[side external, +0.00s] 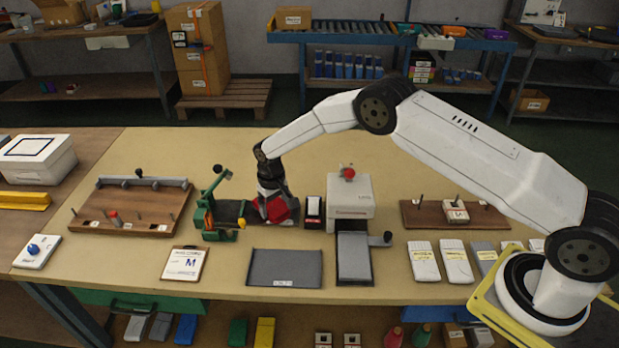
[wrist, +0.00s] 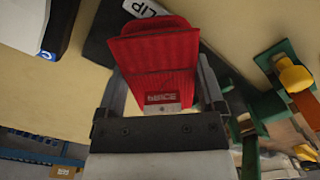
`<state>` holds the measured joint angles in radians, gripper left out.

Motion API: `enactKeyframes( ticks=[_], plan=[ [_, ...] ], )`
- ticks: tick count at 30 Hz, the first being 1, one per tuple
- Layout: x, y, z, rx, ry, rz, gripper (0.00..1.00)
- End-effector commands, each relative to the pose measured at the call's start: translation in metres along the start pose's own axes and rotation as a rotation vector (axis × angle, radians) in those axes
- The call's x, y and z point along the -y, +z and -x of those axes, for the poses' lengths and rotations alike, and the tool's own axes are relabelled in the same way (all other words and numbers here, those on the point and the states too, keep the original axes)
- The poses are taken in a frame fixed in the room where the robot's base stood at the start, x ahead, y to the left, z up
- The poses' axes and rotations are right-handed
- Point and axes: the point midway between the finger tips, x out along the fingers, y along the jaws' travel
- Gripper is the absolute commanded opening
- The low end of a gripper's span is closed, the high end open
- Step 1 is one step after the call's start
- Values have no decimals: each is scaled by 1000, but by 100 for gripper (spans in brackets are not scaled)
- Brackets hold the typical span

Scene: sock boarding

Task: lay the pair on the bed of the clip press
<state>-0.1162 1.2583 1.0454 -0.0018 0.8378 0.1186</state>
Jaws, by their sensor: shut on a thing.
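The red pair of socks (side external: 280,211) is held in my gripper (side external: 272,198), low over the table just right of the green clip press (side external: 209,216). In the wrist view the folded red pair (wrist: 155,55) sits between the two fingers of my gripper (wrist: 162,88), with a small printed label near its lower end. The dark bed (wrist: 101,48) with a white CLIP label lies behind the pair. The bed also shows in the side view (side external: 229,212). I cannot tell whether the pair touches the bed. Green press parts (wrist: 272,105) show at right in the wrist view.
A wooden peg board (side external: 135,212) is at left. A dark grey mat (side external: 285,267) and clipboard (side external: 185,263) lie in front.

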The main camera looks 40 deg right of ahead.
Motion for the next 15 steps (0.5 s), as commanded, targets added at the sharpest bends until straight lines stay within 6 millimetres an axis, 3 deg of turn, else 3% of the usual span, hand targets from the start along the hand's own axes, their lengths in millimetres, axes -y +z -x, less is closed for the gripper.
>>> enactKeyframes(
  ticks=[15],
  plan=[
    [0, 0, -7, 0, 0, 0, 19]
  ],
)
